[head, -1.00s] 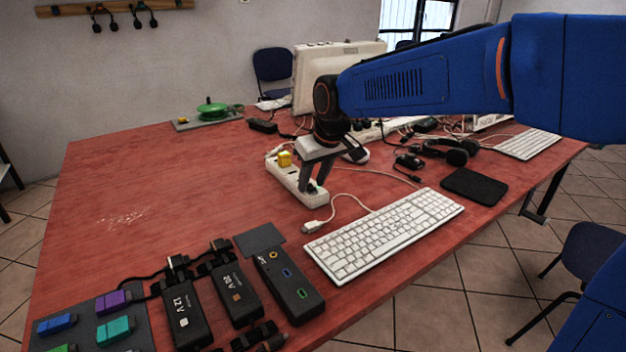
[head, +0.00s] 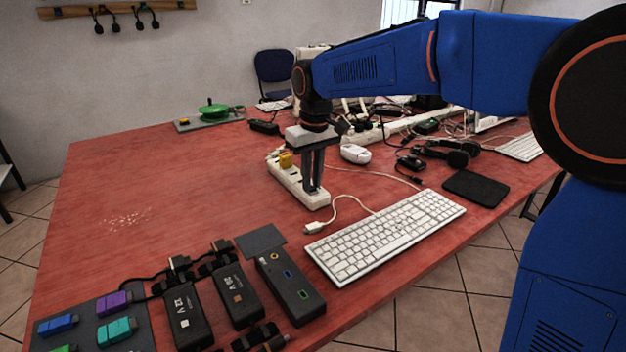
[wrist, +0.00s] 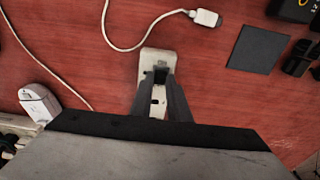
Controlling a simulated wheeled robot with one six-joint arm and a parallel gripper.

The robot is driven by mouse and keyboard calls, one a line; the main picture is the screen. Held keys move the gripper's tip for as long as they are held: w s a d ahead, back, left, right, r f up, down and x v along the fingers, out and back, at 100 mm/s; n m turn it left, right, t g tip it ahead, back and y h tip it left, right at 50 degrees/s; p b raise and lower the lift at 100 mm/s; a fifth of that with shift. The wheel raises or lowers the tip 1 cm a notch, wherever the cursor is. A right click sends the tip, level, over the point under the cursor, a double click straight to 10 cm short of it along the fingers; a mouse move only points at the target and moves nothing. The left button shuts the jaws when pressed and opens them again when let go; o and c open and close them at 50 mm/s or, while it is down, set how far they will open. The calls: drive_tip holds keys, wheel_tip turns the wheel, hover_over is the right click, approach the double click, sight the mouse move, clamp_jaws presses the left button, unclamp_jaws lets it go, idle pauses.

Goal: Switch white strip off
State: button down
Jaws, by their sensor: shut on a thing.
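The white strip (head: 285,180) lies on the red table, with a yellow plug (head: 286,160) in its far part. My gripper (head: 313,190) points down over the strip's near end. In the wrist view, my gripper (wrist: 161,76) has its fingertips close together within the strip's width, on a small dark part that looks like the switch. The fingers hide most of that part, so its position cannot be told. The bare end of the white strip (wrist: 156,56) shows beyond the fingertips.
A white keyboard (head: 385,237) and a loose white cable plug (head: 312,229) lie close to the strip. A white mouse-like device (head: 355,153) and headphones (head: 455,152) are to the right. Black adapters (head: 236,295) stand at the front. The table's left side is clear.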

sight(314, 191)
idle(0.3)
drive_tip(key=c, duration=1.7)
unclamp_jaws()
drive_tip(key=shift+r, duration=0.1)
drive_tip(key=r, duration=1.1)
drive_tip(key=s+r, duration=0.1)
drive_tip(key=r, duration=0.5)
drive_tip(key=shift+d+r, duration=0.1)
drive_tip(key=shift+d, duration=0.2)
